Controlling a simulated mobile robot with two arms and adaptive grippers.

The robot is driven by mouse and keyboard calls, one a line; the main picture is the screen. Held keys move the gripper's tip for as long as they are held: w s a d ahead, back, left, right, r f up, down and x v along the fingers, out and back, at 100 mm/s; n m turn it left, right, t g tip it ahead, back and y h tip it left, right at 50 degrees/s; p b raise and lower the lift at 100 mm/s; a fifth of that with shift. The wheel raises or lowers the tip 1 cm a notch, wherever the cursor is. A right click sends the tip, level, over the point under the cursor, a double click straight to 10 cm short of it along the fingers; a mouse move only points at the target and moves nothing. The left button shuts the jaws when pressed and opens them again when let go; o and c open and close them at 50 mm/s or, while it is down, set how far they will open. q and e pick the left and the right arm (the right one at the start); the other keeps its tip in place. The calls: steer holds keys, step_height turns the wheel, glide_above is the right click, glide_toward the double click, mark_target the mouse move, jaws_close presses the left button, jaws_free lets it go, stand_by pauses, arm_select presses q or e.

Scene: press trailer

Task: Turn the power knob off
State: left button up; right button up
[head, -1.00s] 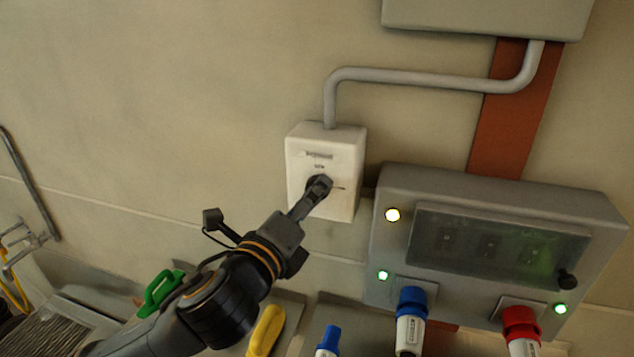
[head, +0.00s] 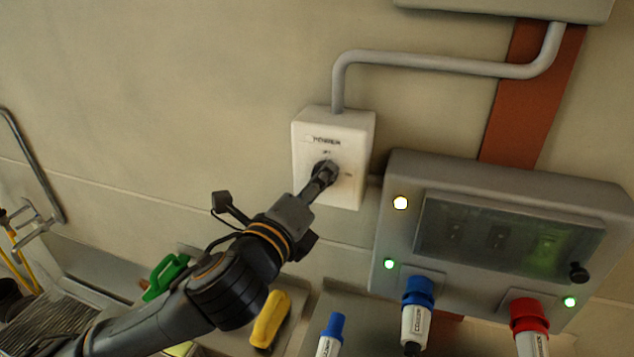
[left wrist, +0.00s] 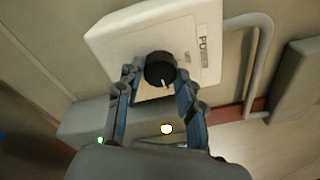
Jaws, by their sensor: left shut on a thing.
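The white power box (head: 308,125) is mounted on the wall left of the grey panel, with a "POWER" label near its top. Its round black power knob (left wrist: 160,68) shows between my fingers in the left wrist view, with a white pointer mark on its face. In the head view my own gripper mostly covers the knob. My left gripper (head: 321,181) is shut on the knob, with a finger on each side of it. My right gripper is in neither view.
The grey panel (head: 400,170) to the right has lit lamps, a clear cover and blue (head: 417,292) and red (head: 529,315) plugs below. A grey conduit (head: 430,62) runs from the box's top. A yellow object (head: 270,320) and a green handle (head: 166,275) lie below my arm.

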arm_select(q)
steer(key=shift+n, duration=0.4)
steer(key=n, duration=0.6)
steer(key=n+t+y, duration=0.1)
steer(key=n, duration=0.5)
steer(key=n+t, duration=0.1)
steer(key=n, duration=0.5)
steer(key=shift+d+y, duration=0.1)
steer(key=shift+y, duration=0.2)
steer(key=shift+n, duration=0.4)
steer(key=o, duration=1.2)
steer(key=shift+c, duration=0.2)
steer(key=shift+w+d+f, duration=0.1)
